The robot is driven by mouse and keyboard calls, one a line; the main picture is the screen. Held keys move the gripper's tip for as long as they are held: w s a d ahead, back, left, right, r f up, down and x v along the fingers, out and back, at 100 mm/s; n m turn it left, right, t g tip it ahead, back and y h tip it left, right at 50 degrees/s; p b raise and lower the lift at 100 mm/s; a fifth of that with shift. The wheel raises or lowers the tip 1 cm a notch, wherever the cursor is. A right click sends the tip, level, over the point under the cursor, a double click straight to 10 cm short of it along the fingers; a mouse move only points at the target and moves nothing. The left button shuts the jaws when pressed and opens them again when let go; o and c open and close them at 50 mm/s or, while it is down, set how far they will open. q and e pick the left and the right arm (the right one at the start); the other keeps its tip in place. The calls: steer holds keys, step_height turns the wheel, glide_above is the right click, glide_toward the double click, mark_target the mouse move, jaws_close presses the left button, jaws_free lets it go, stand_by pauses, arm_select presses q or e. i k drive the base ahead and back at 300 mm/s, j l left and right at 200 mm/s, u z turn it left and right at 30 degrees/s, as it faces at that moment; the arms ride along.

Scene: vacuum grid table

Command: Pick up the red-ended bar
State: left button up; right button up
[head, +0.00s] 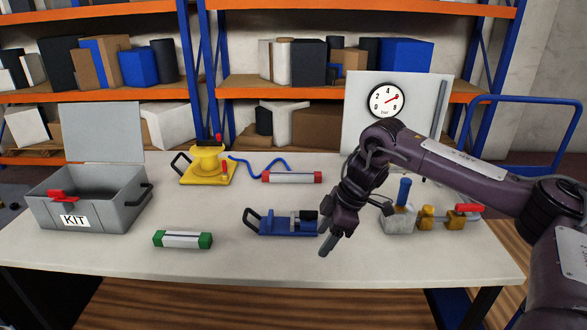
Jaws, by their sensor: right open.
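The red-ended bar (292,178) lies flat on the table, a pale bar with a red block at each end, behind the blue tool with a handle. My right gripper (325,243) hangs over the front middle of the table, pointing down, to the right of and nearer than the bar. It is open with nothing seen in it, and it is apart from the bar. My left gripper does not show.
A green-ended bar (183,240) lies front left. The blue tool (281,225) is just left of my right gripper. A grey KIT box (103,203), a yellow device (207,166) and a blue hose (262,166) stand around. A gauge panel (421,108) and brass valve (456,218) are at right.

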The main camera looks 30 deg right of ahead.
mark_target(296, 177)
steer(key=i+l, duration=1.1)
